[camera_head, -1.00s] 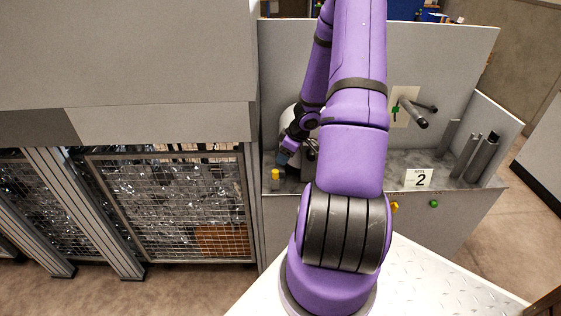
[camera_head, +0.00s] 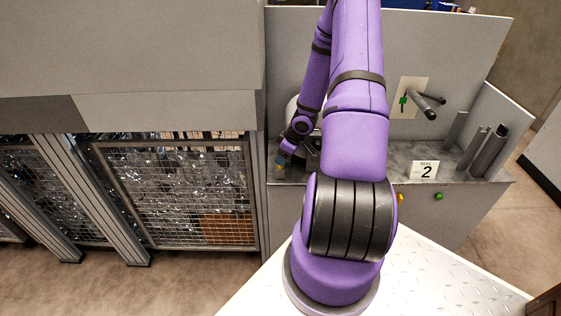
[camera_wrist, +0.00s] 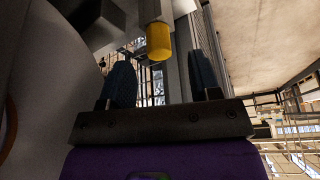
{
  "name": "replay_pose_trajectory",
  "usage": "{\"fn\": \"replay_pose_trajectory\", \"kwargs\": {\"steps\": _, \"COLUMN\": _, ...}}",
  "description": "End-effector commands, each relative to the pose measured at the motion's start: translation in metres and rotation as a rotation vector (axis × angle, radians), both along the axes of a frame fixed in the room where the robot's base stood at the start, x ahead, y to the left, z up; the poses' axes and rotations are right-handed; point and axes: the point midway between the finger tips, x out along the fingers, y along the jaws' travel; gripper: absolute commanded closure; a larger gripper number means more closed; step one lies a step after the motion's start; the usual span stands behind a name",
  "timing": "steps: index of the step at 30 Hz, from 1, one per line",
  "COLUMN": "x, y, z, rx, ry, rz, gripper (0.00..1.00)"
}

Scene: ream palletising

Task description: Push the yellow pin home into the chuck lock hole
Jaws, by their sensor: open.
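The yellow pin (camera_wrist: 159,42) shows in the wrist view as a short yellow cylinder at the top middle. It appears in line with the gap between the two dark blue fingers of my gripper (camera_wrist: 160,64), near their tips, with no clear contact. In the head view my gripper (camera_head: 281,161) is at the left end of the grey shelf and covers most of the pin, leaving a trace of yellow. The fingers are apart and hold nothing. The chuck lock hole cannot be made out; my arm hides much of that area.
The grey shelf (camera_head: 393,172) carries a "2" sign (camera_head: 425,171) and grey upright cylinders (camera_head: 488,150) at right. A panel with a dark handle (camera_head: 423,106) is behind. A tall grey cabinet (camera_head: 160,60) and mesh doors (camera_head: 180,193) stand close at left.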

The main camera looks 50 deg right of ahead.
Motion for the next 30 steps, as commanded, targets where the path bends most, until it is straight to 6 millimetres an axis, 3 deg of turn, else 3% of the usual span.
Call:
{"fn": "replay_pose_trajectory", "kwargs": {"steps": 9, "x": 0.011, "y": 0.003, "z": -0.029, "rx": -0.002, "ry": 0.001, "rz": 0.001, "gripper": 0.43}}
{"fn": "replay_pose_trajectory", "kwargs": {"steps": 22, "x": 0.014, "y": 0.004, "z": -0.035, "rx": -0.003, "ry": -0.001, "rz": 0.0, "gripper": 0.43}}
{"fn": "replay_pose_trajectory", "kwargs": {"steps": 29, "x": 0.014, "y": 0.004, "z": -0.034, "rx": -0.003, "ry": -0.001, "rz": 0.0, "gripper": 0.93}}
{"fn": "replay_pose_trajectory", "kwargs": {"steps": 30, "x": 0.014, "y": 0.004, "z": -0.034, "rx": -0.003, "ry": -0.001, "rz": 0.0, "gripper": 0.97}}
